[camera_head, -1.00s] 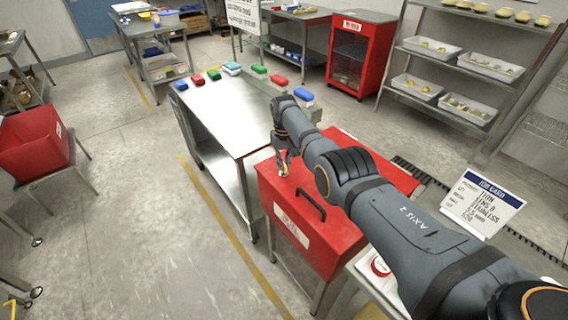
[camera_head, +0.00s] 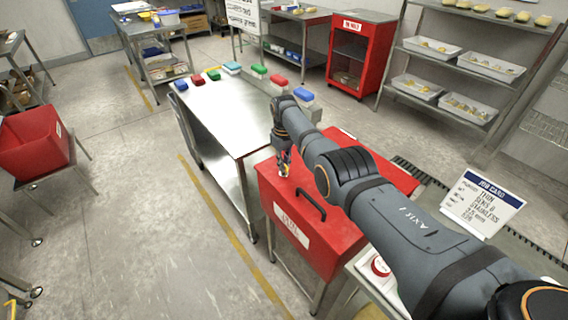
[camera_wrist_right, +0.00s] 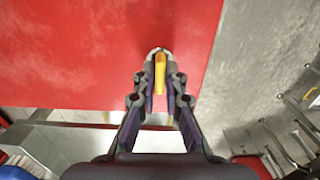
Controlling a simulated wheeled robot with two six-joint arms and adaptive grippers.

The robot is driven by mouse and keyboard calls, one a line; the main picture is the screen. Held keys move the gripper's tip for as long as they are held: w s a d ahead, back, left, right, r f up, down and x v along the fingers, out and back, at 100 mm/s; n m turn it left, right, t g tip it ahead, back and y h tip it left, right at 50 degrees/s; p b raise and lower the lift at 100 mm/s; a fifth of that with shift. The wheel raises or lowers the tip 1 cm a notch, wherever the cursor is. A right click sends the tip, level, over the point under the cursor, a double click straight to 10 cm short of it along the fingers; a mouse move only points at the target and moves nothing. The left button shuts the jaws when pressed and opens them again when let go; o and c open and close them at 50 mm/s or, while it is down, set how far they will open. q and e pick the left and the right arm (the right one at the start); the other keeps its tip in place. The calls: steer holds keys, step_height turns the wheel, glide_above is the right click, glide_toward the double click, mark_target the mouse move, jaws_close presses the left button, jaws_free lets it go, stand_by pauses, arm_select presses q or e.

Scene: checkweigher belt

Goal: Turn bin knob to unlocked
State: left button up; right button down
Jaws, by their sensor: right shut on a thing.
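The red bin (camera_head: 340,240) with a black handle (camera_head: 311,205) and a white label (camera_head: 292,226) stands in the middle of the head view. The knob, a small yellow bar on a grey round base (camera_wrist_right: 160,72), is on its red lid in the wrist view. My right gripper (camera_head: 284,168) reaches down to the lid's far left corner. In the wrist view its two fingers (camera_wrist_right: 161,92) are closed on either side of the yellow knob. The fingers hide part of the knob, and its lock marks cannot be read. My left gripper is not in view.
A steel table (camera_head: 230,115) with several coloured blocks stands beyond the bin. A job card (camera_head: 482,205) stands at the right by the belt. A red cabinet (camera_head: 358,60) and shelves with trays are at the back.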

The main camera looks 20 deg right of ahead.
steer(key=c, duration=1.4)
jaws_free()
step_height(320, 180, up, 12)
steer(key=shift+f, duration=0.1)
